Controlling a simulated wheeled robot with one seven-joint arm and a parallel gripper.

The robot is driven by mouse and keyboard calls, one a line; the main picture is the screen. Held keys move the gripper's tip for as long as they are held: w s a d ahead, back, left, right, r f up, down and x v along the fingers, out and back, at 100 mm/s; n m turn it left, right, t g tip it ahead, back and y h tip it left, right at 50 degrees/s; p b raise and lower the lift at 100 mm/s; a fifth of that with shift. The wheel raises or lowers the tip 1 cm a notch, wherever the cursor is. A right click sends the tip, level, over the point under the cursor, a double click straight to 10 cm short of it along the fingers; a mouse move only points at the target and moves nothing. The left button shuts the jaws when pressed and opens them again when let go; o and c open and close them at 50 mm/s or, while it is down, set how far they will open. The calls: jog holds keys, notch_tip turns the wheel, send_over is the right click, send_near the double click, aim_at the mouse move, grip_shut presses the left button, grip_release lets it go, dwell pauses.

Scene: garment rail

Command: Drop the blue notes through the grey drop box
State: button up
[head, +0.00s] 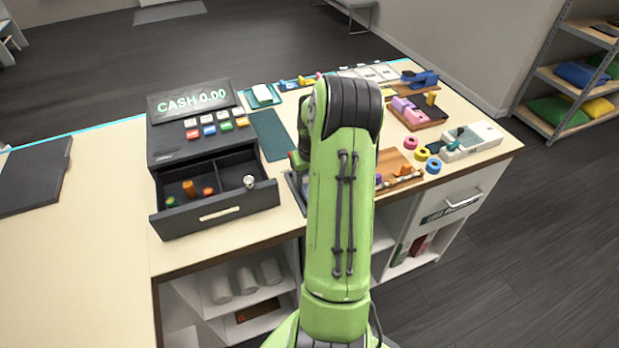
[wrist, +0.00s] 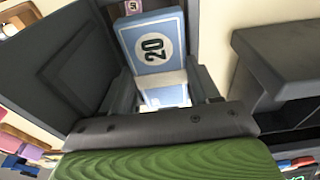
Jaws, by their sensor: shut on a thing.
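The blue notes (wrist: 152,38), a light blue block marked 20, show in the wrist view at top centre. My gripper (wrist: 163,85) is shut on their near part, with a dark finger on each side. Dark grey tray-like walls (wrist: 75,70) surround them, and I cannot tell whether the notes still rest on its floor. In the head view my green arm hides the notes and most of the gripper. I cannot make out the grey drop box for certain in either view.
The cash register (head: 190,115) stands left of my arm with its drawer (head: 215,205) pulled open. A green mat (head: 269,135) lies beside it. Tape rolls (head: 433,166), a white device (head: 470,142) and wooden trays crowd the right. The left counter is mostly bare.

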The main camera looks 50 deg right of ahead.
dwell(0.3)
jog(key=o, duration=1.2)
jog(key=shift+a, duration=0.1)
jog(key=shift+c, duration=0.2)
jog(key=shift+c, duration=0.6)
jog(key=shift+o, duration=1.1)
jog(key=shift+s+d, duration=0.1)
jog(key=shift+d, duration=0.15)
jog(key=shift+c, duration=0.4)
